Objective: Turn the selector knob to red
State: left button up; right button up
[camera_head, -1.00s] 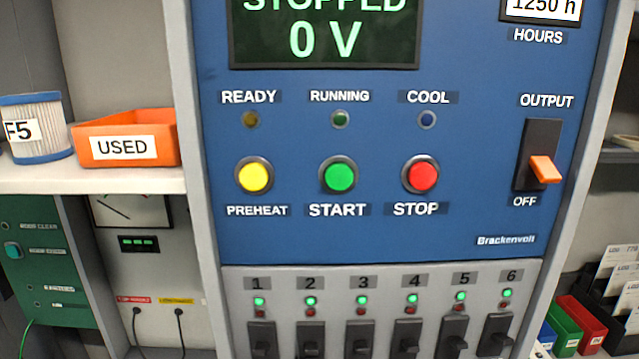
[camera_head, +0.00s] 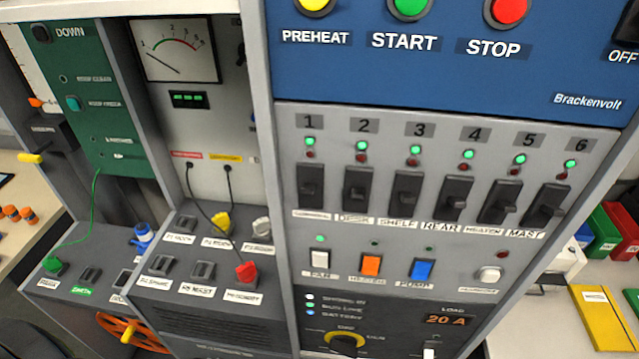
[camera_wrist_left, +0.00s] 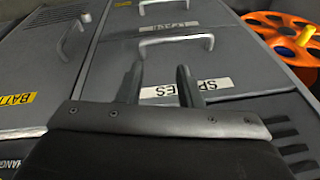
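A round black knob (camera_head: 345,344) with yellow on it sits low on the grey panel in the head view, cut by the bottom edge. Small labels surround it, and I cannot read its setting. I see no red mark by it, so I cannot tell if it is the selector knob. My left gripper (camera_wrist_left: 160,82) shows only in the left wrist view. Its two fingers are apart with nothing between them, in front of grey drawers with metal handles. My right gripper is in neither view.
Black breaker switches (camera_head: 407,193) line the panel above the knob. A red plug (camera_head: 246,271) and a yellow plug (camera_head: 216,223) with cables sit on the left console. An orange handwheel (camera_head: 125,333) is at lower left. Binders (camera_head: 612,232) stand at right.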

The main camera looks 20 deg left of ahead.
pick_arm(q)
jog(key=s+f+b, duration=0.1)
jog(key=s+f, duration=0.7)
jog(key=f, duration=0.3)
jog(key=s+d+f+g+b, duration=0.1)
jog(key=s+f, duration=0.7)
jog(key=f, duration=0.4)
jog(key=shift+s+f+g+h, duration=0.15)
jog(key=shift+s+g+h, duration=0.05)
jog(key=shift+g+h, duration=0.1)
jog(key=shift+d, duration=0.1)
jog(key=shift+c, duration=0.2)
